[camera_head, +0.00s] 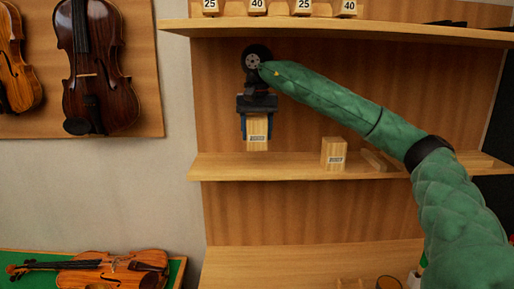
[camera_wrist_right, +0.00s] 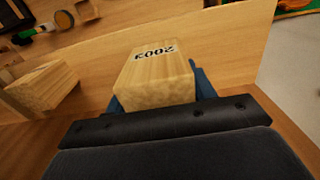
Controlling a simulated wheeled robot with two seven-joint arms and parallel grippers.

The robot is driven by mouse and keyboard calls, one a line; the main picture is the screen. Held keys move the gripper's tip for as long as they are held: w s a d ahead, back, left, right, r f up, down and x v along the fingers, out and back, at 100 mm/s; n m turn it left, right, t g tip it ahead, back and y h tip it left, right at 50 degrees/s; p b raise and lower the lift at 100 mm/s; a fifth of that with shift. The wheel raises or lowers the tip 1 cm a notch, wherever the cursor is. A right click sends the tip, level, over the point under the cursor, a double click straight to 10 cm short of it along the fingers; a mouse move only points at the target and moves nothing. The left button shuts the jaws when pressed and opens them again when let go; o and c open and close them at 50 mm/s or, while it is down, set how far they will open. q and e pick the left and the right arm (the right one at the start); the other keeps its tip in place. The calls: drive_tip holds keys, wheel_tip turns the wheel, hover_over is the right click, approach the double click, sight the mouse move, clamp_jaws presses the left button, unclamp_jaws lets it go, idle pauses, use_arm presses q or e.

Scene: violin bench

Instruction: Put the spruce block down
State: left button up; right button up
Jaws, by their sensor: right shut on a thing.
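The spruce block (camera_head: 257,133) is a pale wooden block with a small printed label. It is upright at the left part of the middle shelf (camera_head: 300,173), its lower end at or just above the shelf surface; I cannot tell if it touches. My right gripper (camera_head: 257,120) comes from behind and above it and is shut on it, with blue fingers on both sides. In the right wrist view the block (camera_wrist_right: 155,77) sits between the fingers, its label reading 2003 upside down. My left gripper is not in view.
A second pale block (camera_head: 334,153) stands on the same shelf to the right, with flat wooden pieces (camera_head: 377,160) beyond it. The upper shelf (camera_head: 340,31) is above my arm. Violins hang at the left; another violin (camera_head: 110,268) lies on green cloth below.

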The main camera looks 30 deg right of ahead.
sight(257, 142)
drive_tip(key=shift+s+f, duration=0.1)
drive_tip(key=shift+f, duration=1.2)
drive_tip(key=shift+f+p, duration=0.3)
drive_tip(key=shift+f, duration=0.25)
wheel_tip(257, 142, down, 2)
drive_tip(key=shift+d+f+p, duration=0.1)
drive_tip(key=shift+f+p, duration=0.05)
drive_tip(key=shift+p, duration=0.95)
drive_tip(key=shift+f, duration=0.2)
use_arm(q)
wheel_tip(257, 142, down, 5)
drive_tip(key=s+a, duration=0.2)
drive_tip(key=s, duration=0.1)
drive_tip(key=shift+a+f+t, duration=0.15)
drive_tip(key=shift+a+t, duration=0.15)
use_arm(e)
drive_tip(key=shift+w+f, duration=0.1)
drive_tip(key=shift+w, duration=0.1)
